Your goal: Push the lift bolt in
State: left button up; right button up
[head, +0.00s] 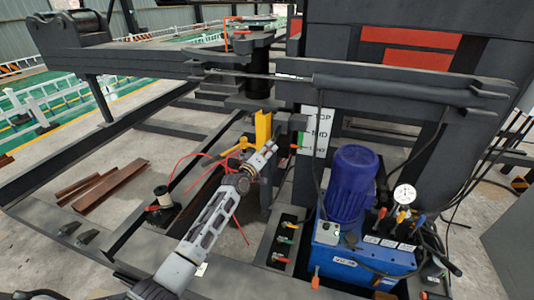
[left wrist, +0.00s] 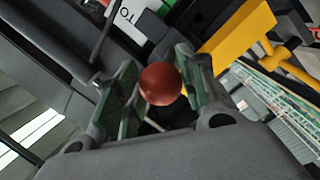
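A red-brown ball knob (left wrist: 160,84), which may be the head of the lift bolt, lies between the finger lines of my left gripper (left wrist: 158,75) in the left wrist view. The green-padded fingers stand apart on either side of it. I cannot tell whether they touch it or how deep it sits between them. In the head view my left gripper (head: 273,148) is at the front of the dark post, just right of the yellow bracket (head: 263,130). A small red tip (head: 294,147) shows beyond it by the label plate. The bolt's shaft is hidden. My right gripper is not seen.
A blue pump unit (head: 362,245) with a blue motor (head: 350,183), gauge (head: 404,194) and levers stands at right. Red cables (head: 190,158) hang near my arm. Dark frame beams surround it.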

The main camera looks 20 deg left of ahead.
pick_arm(q)
jog(key=shift+o, duration=1.3)
jog(key=shift+w+f, duration=0.2)
jog(key=shift+s, duration=0.1)
jog(key=v, duration=1.2)
jog(key=shift+r, duration=0.1)
jog(key=shift+m, duration=0.3)
